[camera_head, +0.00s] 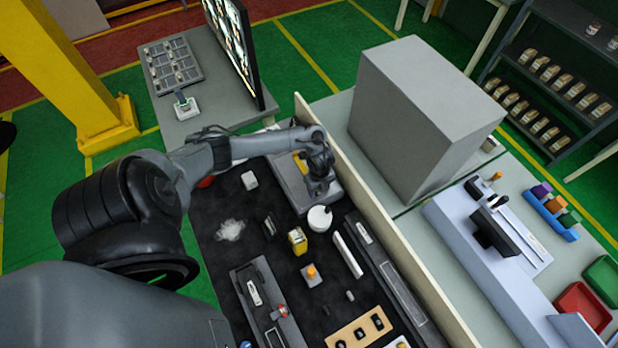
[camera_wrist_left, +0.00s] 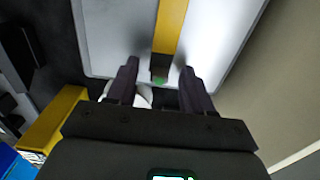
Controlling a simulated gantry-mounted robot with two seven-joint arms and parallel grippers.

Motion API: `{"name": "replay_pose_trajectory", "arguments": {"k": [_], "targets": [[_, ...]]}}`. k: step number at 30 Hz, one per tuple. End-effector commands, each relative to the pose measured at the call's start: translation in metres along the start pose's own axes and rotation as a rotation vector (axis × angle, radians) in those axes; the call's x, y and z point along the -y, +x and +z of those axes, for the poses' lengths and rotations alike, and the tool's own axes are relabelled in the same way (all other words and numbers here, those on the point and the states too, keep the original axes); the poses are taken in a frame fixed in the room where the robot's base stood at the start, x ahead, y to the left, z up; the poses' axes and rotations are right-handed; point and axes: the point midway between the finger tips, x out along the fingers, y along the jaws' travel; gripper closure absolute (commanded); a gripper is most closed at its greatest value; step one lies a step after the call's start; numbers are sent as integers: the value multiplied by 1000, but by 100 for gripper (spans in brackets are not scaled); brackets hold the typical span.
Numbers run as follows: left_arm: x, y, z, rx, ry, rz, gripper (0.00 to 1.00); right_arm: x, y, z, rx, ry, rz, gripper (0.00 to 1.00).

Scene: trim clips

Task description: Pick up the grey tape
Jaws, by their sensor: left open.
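No thing shows clearly as the grey tape. A pale round thing (camera_head: 320,219) on the black mat may be a roll, but I cannot tell. My left gripper (camera_head: 318,190) is just behind it in the head view, over the right side of a grey flat tray (camera_head: 291,184). A white rounded edge (camera_wrist_left: 143,93) is partly hidden behind the left finger.
A cream board (camera_head: 385,235) runs along the right of the black mat (camera_head: 255,205), close to my left gripper. A yellow box (camera_head: 298,241), a white bar (camera_head: 347,255) and an orange-topped block (camera_head: 311,274) stand nearer. A large grey box (camera_head: 420,115) stands beyond the board.

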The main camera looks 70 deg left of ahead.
Motion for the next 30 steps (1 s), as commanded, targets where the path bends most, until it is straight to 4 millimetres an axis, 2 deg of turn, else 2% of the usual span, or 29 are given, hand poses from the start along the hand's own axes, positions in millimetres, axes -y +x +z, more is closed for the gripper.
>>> {"name": "replay_pose_trajectory", "arguments": {"k": [2,9,12,23,30], "targets": [[0,0,0,0,0,0,52,0,0,0,0,0,0,57],[0,0,0,0,0,0,89,1,0,0,0,3,-2,57],[0,0,0,0,0,0,100,1,0,0,0,6,-4,57],[0,-4,0,0,0,0,100,2,0,0,0,10,-8,57],[1,-24,0,1,2,-2,100,2,0,0,0,9,-7,57]]}}
